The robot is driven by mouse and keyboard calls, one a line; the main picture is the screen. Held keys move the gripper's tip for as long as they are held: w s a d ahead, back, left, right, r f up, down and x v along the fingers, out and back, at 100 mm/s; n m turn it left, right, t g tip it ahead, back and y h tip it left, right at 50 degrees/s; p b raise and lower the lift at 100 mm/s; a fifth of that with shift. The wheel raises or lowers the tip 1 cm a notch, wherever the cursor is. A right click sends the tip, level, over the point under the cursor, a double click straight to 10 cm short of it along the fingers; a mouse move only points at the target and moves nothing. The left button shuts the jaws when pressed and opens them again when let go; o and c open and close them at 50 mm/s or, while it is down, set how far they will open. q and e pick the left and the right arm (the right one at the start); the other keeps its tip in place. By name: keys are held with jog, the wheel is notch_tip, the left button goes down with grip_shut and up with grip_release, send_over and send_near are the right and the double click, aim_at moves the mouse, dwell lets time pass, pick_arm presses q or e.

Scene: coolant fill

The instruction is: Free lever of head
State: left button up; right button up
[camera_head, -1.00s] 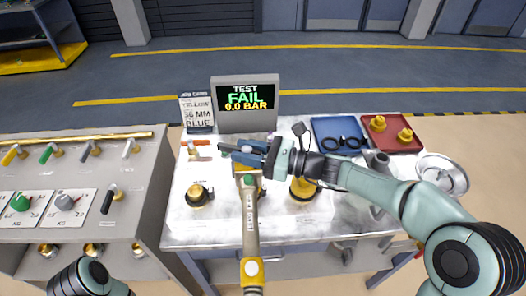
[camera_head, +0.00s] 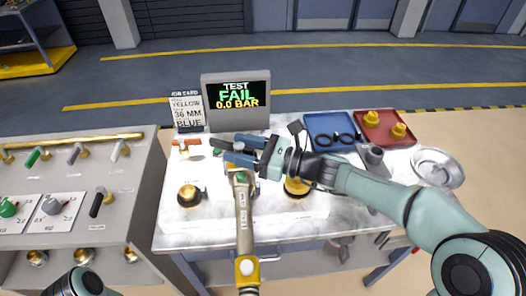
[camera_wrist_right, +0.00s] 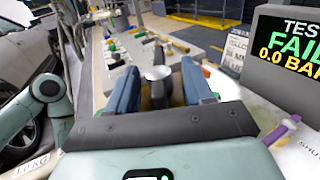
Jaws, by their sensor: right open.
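The filling head, a grey handle (camera_head: 243,212) with a green button and a yellow collar (camera_head: 247,266), stands in the middle of the bench front, its top partly hidden beneath my right gripper. My right gripper (camera_head: 228,150) reaches in from the right, its blue fingers apart and pointing left, over the top of the head. In the right wrist view, the open fingers (camera_wrist_right: 157,85) have a round silver piece on a dark stem between them; I cannot tell whether they touch it. The lever is not clearly distinguishable. My left gripper is out of view; only part of that arm shows at bottom left.
A test display (camera_head: 237,100) reads FAIL, 0.0 BAR, beside a job card (camera_head: 188,111) reading yellow, 36 mm, blue. Brass fittings (camera_head: 190,195) flank the head. A blue tray (camera_head: 312,121), a red tray (camera_head: 372,138) and a silver bowl (camera_head: 437,167) lie right. A valve panel (camera_head: 120,175) stands left.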

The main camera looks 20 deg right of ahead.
jog(key=v, duration=1.2)
jog(key=shift+s+d, duration=0.2)
jog(key=shift+d, duration=0.1)
